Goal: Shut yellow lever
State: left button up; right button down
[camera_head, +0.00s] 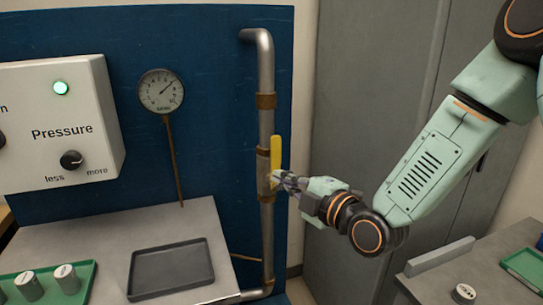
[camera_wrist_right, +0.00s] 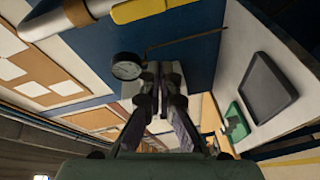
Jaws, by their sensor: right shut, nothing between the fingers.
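The yellow lever (camera_head: 276,152) stands upright along the vertical metal pipe (camera_head: 267,113) in the head view. In the right wrist view the yellow lever (camera_wrist_right: 140,10) lies across the top edge, partly cut off. My right gripper (camera_head: 277,181) is shut and empty, with its fingertips at the lower end of the lever; I cannot tell whether they touch it. The right gripper's fingers (camera_wrist_right: 160,85) also show in the wrist view, pointing away below the lever. My left gripper is not in view.
A round gauge (camera_head: 161,91) is on the blue panel (camera_head: 210,60), left of the pipe. A dark tray (camera_head: 171,271) lies on the bench. A grey cabinet (camera_head: 365,80) stands behind my right arm.

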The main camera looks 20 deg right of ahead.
aim_at(273, 155)
jog(key=shift+w+d+r+n+t, duration=0.15)
jog(key=shift+w+n, duration=0.4)
jog(key=shift+w, duration=1.05)
jog(key=shift+w+d+r+n+t, duration=0.15)
jog(key=shift+w+n, duration=0.45)
jog(key=shift+w, duration=0.95)
jog(key=shift+w+r+n, duration=0.25)
jog(key=shift+w+n, duration=0.3)
jog(key=shift+w, duration=1.05)
jog(key=shift+s+d, duration=0.1)
jog(key=shift+d+r+m+b, duration=0.1)
jog(key=shift+d+m+b, duration=0.1)
jog(key=shift+m+b, duration=0.2)
